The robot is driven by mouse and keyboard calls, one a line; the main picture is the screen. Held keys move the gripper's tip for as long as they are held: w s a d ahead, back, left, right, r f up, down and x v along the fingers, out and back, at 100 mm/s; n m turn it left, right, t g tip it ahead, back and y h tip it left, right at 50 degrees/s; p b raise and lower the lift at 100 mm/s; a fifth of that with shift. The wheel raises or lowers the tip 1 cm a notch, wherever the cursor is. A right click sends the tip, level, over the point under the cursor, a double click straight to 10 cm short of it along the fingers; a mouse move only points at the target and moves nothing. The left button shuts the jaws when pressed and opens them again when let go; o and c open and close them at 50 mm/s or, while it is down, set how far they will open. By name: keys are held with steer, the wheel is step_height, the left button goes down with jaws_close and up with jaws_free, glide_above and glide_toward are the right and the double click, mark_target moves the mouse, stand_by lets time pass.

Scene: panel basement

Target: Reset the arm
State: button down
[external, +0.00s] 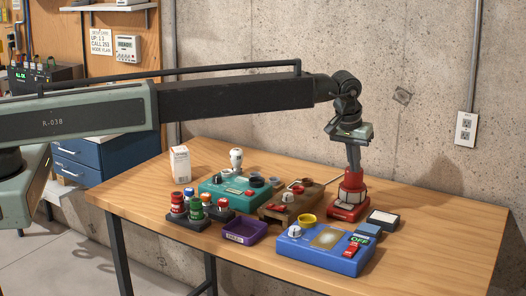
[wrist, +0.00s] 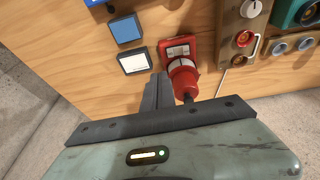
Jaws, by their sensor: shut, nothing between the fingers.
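My arm reaches across the table from the left. My gripper (external: 353,165) points down just above or behind the red device (external: 348,211) at the table's right rear; I cannot tell whether they touch. In the wrist view the shut fingers (wrist: 158,88) show as one dark narrow shape beside the red cylinder (wrist: 183,79) of that device. Nothing shows between the fingers. The far side of the red device is hidden.
A blue panel box (external: 295,250) with an OFF display, a brown box (external: 277,213), a teal box (external: 222,194), a purple tray (external: 262,232) and red and green knobs crowd the table (external: 150,200). A concrete wall (external: 420,60) stands close behind. The table's right front is bare.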

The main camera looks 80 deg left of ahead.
steer(key=s+d+f+b, duration=0.2)
steer(key=s, duration=0.4)
steer(key=s+d+f+m+b, duration=0.1)
steer(key=s+d+f+b, duration=0.1)
steer(key=s, duration=0.4)
steer(key=s+d+f+m+h+b, duration=0.1)
steer(key=s+d+f+b, duration=0.1)
steer(key=s+d+f, duration=0.1)
steer(key=shift+s+d+f+g, duration=0.2)
steer(key=shift+s+f, duration=0.1)
steer(key=shift+s, duration=0.4)
steer(key=shift+s+d+f+g, duration=0.1)
steer(key=shift+s+d+f, duration=0.15)
steer(key=shift+s, duration=0.45)
steer(key=s+d+f+m+g+b, duration=0.1)
steer(key=s+d+m, duration=0.1)
steer(key=s, duration=0.9)
steer(key=s+d+f+m+g+h+b, duration=0.1)
steer(key=s+m, duration=0.3)
steer(key=s, duration=0.6)
steer(key=shift+s+d+m, duration=0.35)
steer(key=shift+d+m, duration=0.05)
steer(key=shift+d, duration=0.1)
steer(key=shift+f, duration=0.1)
